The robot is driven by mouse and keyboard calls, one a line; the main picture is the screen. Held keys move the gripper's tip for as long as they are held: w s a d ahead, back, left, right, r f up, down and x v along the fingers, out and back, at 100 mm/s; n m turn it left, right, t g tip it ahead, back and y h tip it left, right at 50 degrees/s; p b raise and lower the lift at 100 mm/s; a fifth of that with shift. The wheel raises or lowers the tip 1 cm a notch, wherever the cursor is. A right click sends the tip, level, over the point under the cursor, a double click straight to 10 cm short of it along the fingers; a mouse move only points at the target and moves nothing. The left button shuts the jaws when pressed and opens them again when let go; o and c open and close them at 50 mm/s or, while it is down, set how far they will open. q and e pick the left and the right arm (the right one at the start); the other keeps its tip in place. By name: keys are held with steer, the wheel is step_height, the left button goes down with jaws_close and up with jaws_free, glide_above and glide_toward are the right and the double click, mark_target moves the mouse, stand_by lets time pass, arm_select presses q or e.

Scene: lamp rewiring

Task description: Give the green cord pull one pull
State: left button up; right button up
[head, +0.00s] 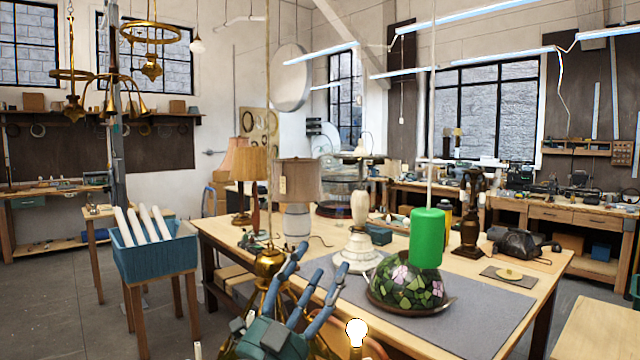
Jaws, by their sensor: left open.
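The green cord pull (427,238) is a bright green cylinder hanging upright on a pale cord (431,110) that runs up out of the head view. It hangs in front of the far part of the workbench, and its lower end overlaps a stained-glass lamp shade (410,285) in the picture. My left gripper (322,264) is at the lower middle, left of the green pull and apart from it. Its blue-grey fingers are spread and nothing shows between them. My right gripper is not in view.
A brass pull or fitting (268,262) hangs on another cord just left of my left gripper. The workbench (220,238) carries several lamps and a grey mat (340,300). A blue bin (155,252) of white tubes stands at left. A white bulb (356,332) shows at the bottom.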

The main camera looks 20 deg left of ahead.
arm_select(q)
steer(key=s+d+r+m+g+h, duration=0.2)
steer(key=r+m+h, duration=0.4)
steer(key=s+d+r+m+g+h, duration=0.2)
steer(key=d+r+m+h, duration=0.1)
steer(key=r+m+h, duration=0.25)
step_height(320, 180, up, 8)
steer(key=m+g, duration=2.1)
steer(key=m, duration=0.5)
glide_above(412, 228)
steer(key=w+a, duration=0.3)
steer(key=s+a+f+m+t+y, duration=0.1)
steer(key=s+a+t+y, duration=0.1)
steer(key=a+y, duration=0.4)
steer(key=shift+h, duration=0.35)
steer(key=p+x, duration=0.2)
steer(key=x, duration=0.8)
steer(key=shift+f, duration=0.25)
steer(key=c, duration=1.2)
steer(key=shift+c, duration=0.2)
